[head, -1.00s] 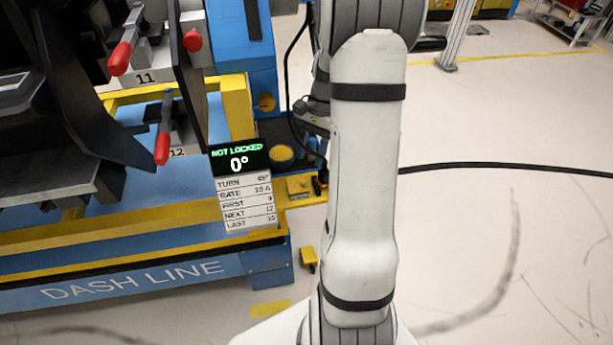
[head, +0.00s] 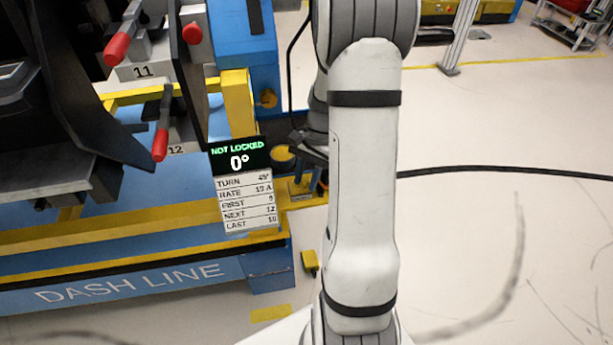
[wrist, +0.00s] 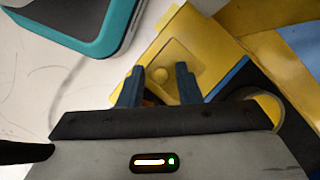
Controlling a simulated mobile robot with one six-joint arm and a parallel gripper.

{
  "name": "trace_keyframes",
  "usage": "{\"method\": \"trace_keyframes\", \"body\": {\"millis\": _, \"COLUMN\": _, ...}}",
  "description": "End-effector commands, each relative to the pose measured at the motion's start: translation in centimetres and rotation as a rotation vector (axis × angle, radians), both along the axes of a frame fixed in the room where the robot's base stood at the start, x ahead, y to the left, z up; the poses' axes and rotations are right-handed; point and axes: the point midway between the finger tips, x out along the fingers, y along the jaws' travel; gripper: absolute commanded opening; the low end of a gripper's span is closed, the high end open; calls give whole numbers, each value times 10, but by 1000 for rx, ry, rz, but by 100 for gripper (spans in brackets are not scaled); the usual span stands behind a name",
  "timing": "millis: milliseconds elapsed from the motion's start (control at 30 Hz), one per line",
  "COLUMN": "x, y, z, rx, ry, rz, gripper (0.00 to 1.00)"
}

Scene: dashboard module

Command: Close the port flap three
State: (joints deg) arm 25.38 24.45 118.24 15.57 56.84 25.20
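In the head view the same yellow ledge (head: 306,202) sticks out at the right end of the blue stand. My gripper (wrist: 160,86) has its two dark fingers apart, with nothing held between them. The fingers stand either side of the knob in the picture; contact cannot be told. In the head view my gripper (head: 303,168) is partly behind my arm.
A round yellow-topped part (wrist: 267,107) sits right of my gripper. A sign (head: 240,160) reads "NOT LOCKED 0°". Red-handled clamps (head: 160,144) and a dark dashboard frame (head: 85,90) stand left. A black cable (head: 480,167) crosses the open floor to the right.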

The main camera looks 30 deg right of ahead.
Motion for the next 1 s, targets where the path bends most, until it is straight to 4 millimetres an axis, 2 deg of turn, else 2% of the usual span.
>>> {"method": "trace_keyframes", "body": {"millis": 33, "x": 0, "y": 0, "z": 0, "rx": 0, "ry": 0, "rz": 0, "gripper": 26}}
{"method": "trace_keyframes", "body": {"millis": 367, "x": 0, "y": 0, "z": 0, "rx": 0, "ry": 0, "rz": 1, "gripper": 0}}
{"method": "trace_keyframes", "body": {"millis": 933, "x": 0, "y": -1, "z": -2, "rx": 45, "ry": -12, "rz": 4, "gripper": 0}}
{"method": "trace_keyframes", "body": {"millis": 967, "x": 0, "y": -1, "z": -2, "rx": 44, "ry": -12, "rz": 4, "gripper": 17}}
{"method": "trace_keyframes", "body": {"millis": 1000, "x": 0, "y": -1, "z": -2, "rx": 44, "ry": -12, "rz": 4, "gripper": 20}}
